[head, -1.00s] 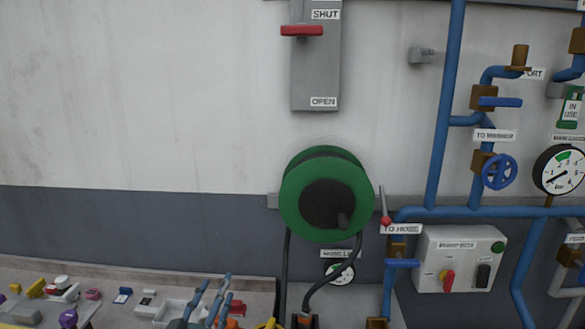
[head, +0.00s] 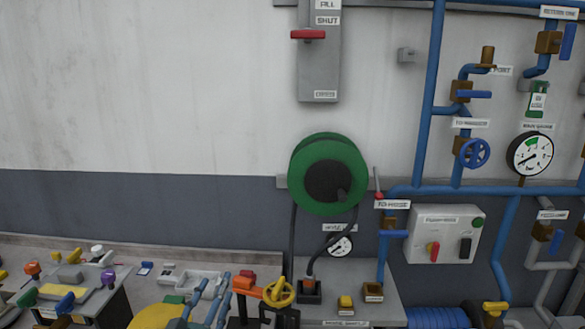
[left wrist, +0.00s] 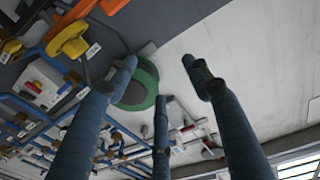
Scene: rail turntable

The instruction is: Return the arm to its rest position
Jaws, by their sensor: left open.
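My left gripper (head: 212,288) has blue-grey fingers that rise from the bottom edge of the head view, left of centre. In the left wrist view its three fingers (left wrist: 160,76) are spread apart with nothing between them. In the head view the fingers appear in front of the bench, left of a yellow handwheel (head: 279,292); I cannot tell the exact gap. The rest of the left arm is mostly out of frame. My right gripper is not in view.
A green hose reel (head: 301,171) hangs on the wall. Blue pipes (head: 428,100) with valves and a grey control box (head: 455,240) are to its right. A table with several small coloured parts stands lower left. The upper-left wall (head: 130,90) is bare.

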